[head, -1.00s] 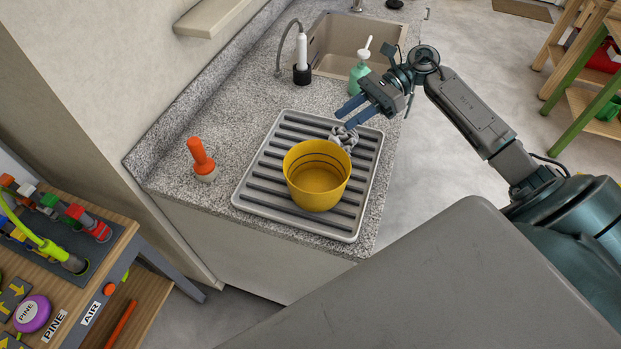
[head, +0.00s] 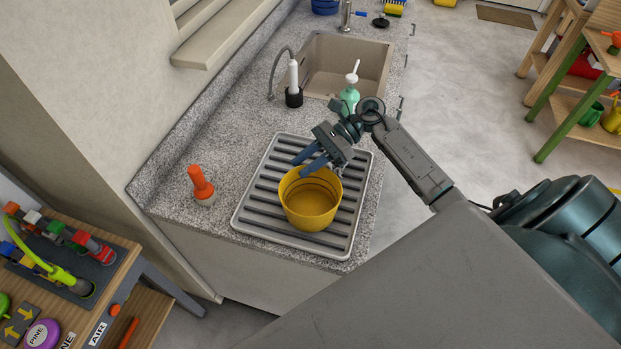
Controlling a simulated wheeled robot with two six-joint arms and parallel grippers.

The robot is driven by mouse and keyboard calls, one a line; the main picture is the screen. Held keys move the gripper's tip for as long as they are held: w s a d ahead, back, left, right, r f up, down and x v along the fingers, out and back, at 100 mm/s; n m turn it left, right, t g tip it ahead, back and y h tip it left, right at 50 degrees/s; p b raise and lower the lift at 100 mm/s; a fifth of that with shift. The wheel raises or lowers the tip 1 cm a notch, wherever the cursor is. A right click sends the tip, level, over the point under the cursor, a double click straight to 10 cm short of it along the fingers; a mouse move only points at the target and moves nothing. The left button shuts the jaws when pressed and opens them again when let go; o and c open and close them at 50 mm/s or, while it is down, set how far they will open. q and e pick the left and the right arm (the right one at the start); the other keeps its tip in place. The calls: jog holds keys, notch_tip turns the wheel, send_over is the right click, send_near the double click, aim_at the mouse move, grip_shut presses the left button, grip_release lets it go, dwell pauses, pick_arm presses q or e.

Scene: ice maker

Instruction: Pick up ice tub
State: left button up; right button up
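The ice tub is a yellow open bucket (head: 311,205) standing upright on a grey ribbed drain tray (head: 250,222) on the counter. It looks empty inside. Nothing shows between the fingers. I cannot tell whether a finger touches the rim. My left gripper is not in view.
A green soap bottle (head: 350,97) and a sink (head: 345,62) lie behind my gripper. A workbench (head: 120,262) is at the lower left.

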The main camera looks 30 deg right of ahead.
jog(key=shift+a+f, duration=0.3)
jog(key=shift+a, duration=0.25)
jog(key=shift+c, duration=0.4)
grip_shut()
